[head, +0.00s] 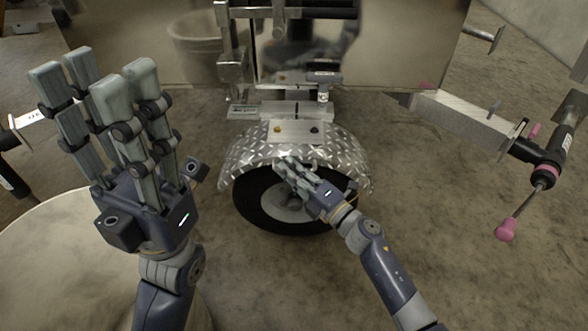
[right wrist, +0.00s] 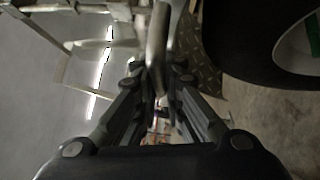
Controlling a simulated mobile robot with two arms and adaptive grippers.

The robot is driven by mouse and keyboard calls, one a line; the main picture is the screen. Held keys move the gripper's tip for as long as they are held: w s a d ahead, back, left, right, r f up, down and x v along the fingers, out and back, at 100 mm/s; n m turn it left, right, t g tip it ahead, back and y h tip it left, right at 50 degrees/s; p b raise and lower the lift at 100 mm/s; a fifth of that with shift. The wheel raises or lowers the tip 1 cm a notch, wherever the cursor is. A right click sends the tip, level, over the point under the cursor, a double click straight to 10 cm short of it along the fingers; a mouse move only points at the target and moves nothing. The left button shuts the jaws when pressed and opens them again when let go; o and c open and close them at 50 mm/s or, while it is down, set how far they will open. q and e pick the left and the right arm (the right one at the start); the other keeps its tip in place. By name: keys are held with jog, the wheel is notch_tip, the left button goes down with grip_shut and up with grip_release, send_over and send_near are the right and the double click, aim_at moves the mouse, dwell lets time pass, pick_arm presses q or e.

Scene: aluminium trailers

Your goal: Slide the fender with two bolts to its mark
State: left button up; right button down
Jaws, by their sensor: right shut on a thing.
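The diamond-plate fender (head: 345,160) arches over the trailer wheel (head: 250,205) in the middle of the head view. A flat plate on its top carries two bolts, a yellow one (head: 277,129) and a dark one (head: 314,129). My right gripper (head: 285,165) is at the fender's front lip and shut on it. In the right wrist view a grey curved edge (right wrist: 158,45) runs between the closed fingers, with tread plate (right wrist: 203,72) beside it. My left gripper (head: 95,75) is raised at the left, fingers apart and empty, away from the fender. I cannot make out the mark clearly.
A shiny aluminium trailer side (head: 360,45) stands behind the fender. A metal beam (head: 465,118) juts out at the right, near a tool with a pink knob (head: 507,228). A round pale surface (head: 60,260) lies at lower left. The floor right of the wheel is clear.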

jog(key=c, duration=1.7)
grip_release()
jog(key=v, duration=1.2)
